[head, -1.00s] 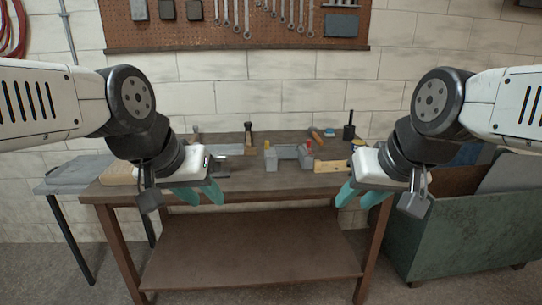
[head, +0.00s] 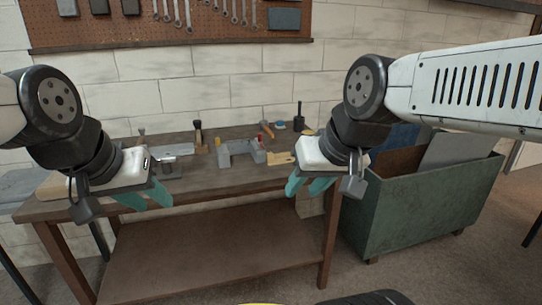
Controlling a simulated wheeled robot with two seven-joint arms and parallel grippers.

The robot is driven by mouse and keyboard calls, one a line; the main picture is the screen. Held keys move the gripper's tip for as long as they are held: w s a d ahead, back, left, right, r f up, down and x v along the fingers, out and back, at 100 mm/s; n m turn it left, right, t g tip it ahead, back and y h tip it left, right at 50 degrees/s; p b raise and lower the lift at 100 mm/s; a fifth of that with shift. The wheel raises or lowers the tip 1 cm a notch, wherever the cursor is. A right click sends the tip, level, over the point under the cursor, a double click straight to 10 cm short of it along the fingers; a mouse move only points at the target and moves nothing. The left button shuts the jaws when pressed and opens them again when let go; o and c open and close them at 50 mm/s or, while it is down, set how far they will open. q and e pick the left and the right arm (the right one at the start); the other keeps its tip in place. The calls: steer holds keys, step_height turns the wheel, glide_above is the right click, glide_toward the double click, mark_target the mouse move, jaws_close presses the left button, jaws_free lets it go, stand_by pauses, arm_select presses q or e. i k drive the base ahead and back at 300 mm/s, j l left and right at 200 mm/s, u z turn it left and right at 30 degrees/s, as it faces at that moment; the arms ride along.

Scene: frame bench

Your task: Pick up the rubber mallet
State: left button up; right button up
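A dark upright object with a thin handle and a block-like lower end (head: 298,118) stands at the bench's back right; it may be the rubber mallet, but it is too small to be sure. A tool with an orange-brown handle (head: 267,129) lies just left of it; I cannot make out its head. My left gripper (head: 148,200) is open and empty, in front of the bench's left part. My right gripper (head: 305,187) is open and empty, near the bench's front right corner, well short of the dark object.
The wooden bench (head: 215,183) also holds a grey vise-like block (head: 240,155), a wooden-handled tool (head: 198,134) and a pale wooden piece (head: 281,158). A green bin (head: 420,212) stands right of the bench. A pegboard (head: 150,32) with wrenches hangs behind.

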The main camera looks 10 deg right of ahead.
mark_target(198, 123)
steer(key=i+j+u, duration=0.25)
steer(key=i, duration=0.25)
steer(key=i+j+u, duration=0.25)
steer(key=i, duration=0.3)
steer(key=i+u, duration=0.2)
steer(key=i, duration=0.35)
